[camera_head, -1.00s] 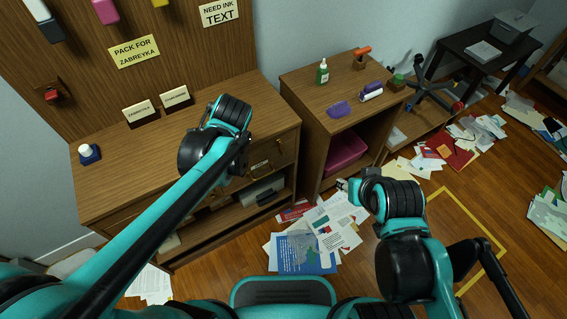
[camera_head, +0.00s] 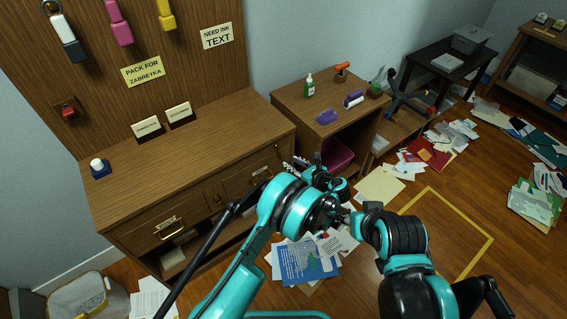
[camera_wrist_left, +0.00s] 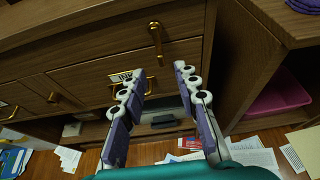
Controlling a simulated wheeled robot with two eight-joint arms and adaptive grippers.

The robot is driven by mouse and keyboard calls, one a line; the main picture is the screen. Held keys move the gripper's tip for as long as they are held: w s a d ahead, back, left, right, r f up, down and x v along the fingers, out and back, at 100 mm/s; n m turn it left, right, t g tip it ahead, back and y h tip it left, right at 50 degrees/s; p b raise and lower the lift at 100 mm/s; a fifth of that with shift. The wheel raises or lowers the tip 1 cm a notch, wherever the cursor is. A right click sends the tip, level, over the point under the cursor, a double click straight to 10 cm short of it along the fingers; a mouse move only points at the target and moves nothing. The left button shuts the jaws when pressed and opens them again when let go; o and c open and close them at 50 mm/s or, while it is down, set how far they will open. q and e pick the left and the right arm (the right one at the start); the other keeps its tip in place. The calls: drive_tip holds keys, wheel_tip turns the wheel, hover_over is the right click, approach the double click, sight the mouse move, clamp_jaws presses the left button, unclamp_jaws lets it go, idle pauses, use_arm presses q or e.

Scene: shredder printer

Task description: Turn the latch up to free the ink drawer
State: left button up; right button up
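The brass latch (camera_wrist_left: 156,42) is a bar on the desk front in the left wrist view. It hangs nearly straight down from its pivot, its lower end over the top edge of the ink drawer (camera_wrist_left: 85,78). The drawer has a white label (camera_wrist_left: 125,76) and a brass handle partly hidden by a finger. My left gripper (camera_wrist_left: 164,75) is open and empty, facing the desk front with the latch beyond its fingertips. In the head view my left gripper (camera_head: 303,163) is beside the desk's right end. My right gripper (camera_head: 347,213) is mostly hidden; its fingers are unclear.
Papers (camera_head: 300,262) litter the floor. My two arms are close together in the head view.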

sight(279, 153)
use_arm(q)
drive_tip(key=b+x, duration=0.2)
drive_tip(key=x, duration=0.5)
drive_tip(key=shift+w+a+f+b, duration=0.15)
drive_tip(key=shift+w+f+b, duration=0.05)
drive_tip(key=shift+w+b, duration=0.1)
clamp_jaws()
